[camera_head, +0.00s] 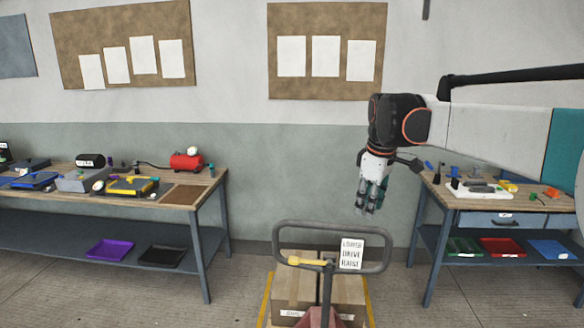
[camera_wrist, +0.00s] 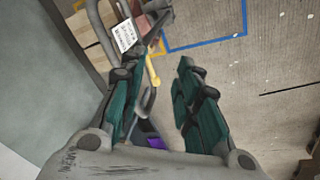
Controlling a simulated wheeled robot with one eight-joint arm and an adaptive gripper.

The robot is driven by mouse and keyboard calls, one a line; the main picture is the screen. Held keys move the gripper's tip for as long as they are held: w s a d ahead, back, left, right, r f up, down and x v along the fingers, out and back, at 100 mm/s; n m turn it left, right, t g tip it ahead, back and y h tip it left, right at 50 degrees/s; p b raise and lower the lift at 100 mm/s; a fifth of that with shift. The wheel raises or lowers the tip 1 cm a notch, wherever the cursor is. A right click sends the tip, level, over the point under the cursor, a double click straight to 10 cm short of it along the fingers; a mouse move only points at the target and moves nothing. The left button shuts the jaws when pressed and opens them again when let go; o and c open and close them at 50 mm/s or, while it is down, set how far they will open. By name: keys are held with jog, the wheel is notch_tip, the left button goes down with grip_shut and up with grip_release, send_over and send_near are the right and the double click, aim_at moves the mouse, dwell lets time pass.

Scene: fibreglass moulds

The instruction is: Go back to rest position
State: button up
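My gripper (camera_head: 366,205) hangs from my outstretched arm at the right of the head view, fingers pointing down. It is up and to the right of a pallet jack handle (camera_head: 285,226). In the wrist view my gripper (camera_wrist: 157,85) has its two dark green fingers apart, with nothing held between them. The handle's yellow lever (camera_wrist: 152,72) shows beyond the gap, apart from the fingers.
Cardboard boxes (camera_head: 345,291) sit behind the jack handle. A left workbench (camera_head: 185,195) holds tools and a red tank (camera_head: 186,162). A right workbench (camera_head: 480,219) stands near my arm. Floor (camera_head: 240,285) between the left bench and the jack is clear.

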jog(key=s+f+m+t+b, duration=0.1)
jog(key=s+f+m+b, duration=0.1)
jog(key=s+f, duration=0.4)
jog(key=s+f+m+t+b, duration=0.2)
jog(key=s+f, duration=0.4)
jog(key=s, duration=0.9)
jog(key=s+f+m+t+b, duration=0.1)
jog(key=s+f+m+b, duration=0.2)
jog(key=s+f+m, duration=0.3)
jog(key=s, duration=0.5)
jog(key=shift+d+f, duration=0.25)
jog(key=shift+f, duration=0.1)
